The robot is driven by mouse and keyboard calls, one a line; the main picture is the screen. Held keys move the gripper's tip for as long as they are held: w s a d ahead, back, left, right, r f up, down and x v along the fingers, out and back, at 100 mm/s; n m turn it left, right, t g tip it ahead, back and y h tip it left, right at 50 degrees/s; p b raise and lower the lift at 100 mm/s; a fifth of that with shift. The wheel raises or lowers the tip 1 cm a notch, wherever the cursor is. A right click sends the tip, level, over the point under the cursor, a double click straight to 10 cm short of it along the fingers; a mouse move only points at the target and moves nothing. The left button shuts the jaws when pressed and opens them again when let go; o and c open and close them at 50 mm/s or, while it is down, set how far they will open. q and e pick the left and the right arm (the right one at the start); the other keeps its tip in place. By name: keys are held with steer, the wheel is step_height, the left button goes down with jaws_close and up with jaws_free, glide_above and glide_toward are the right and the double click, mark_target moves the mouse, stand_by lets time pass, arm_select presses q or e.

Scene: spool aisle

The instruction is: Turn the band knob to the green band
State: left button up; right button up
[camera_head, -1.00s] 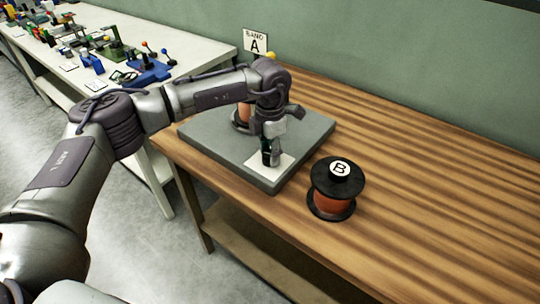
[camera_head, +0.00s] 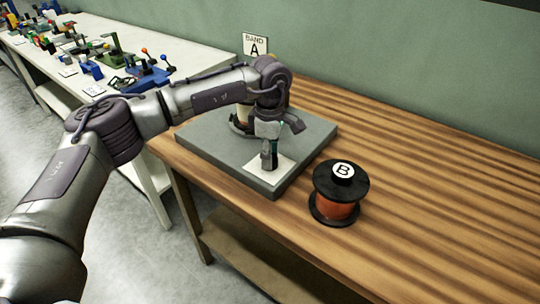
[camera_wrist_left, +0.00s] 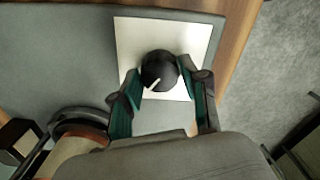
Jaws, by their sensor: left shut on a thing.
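The band knob (camera_wrist_left: 160,68) is a round black knob with a white pointer line toward the lower left in the left wrist view. It sits on a white plate (camera_wrist_left: 195,40), also visible in the head view (camera_head: 262,172). My left gripper (camera_wrist_left: 158,70), seen from the side in the head view (camera_head: 270,166), is shut on the knob, one green-padded finger on each side. It hides the knob in the head view. No green band can be made out on the plate. My right gripper is not in view.
The plate lies on a grey slab (camera_head: 200,137) on a wooden table (camera_head: 430,170). A BAND A sign (camera_head: 255,45) stands behind, with a spool mostly hidden by my arm. Spool B (camera_head: 337,208) stands right of the slab. Another table (camera_head: 195,55) holds several small objects.

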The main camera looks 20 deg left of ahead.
arm_select(q)
steer(key=shift+m, duration=0.3)
stand_by(0.4)
steer(key=o, duration=1.1)
steer(key=shift+o, duration=0.2)
steer(key=shift+r, duration=0.15)
step_height(320, 180, up, 12)
steer(key=shift+f, duration=0.2)
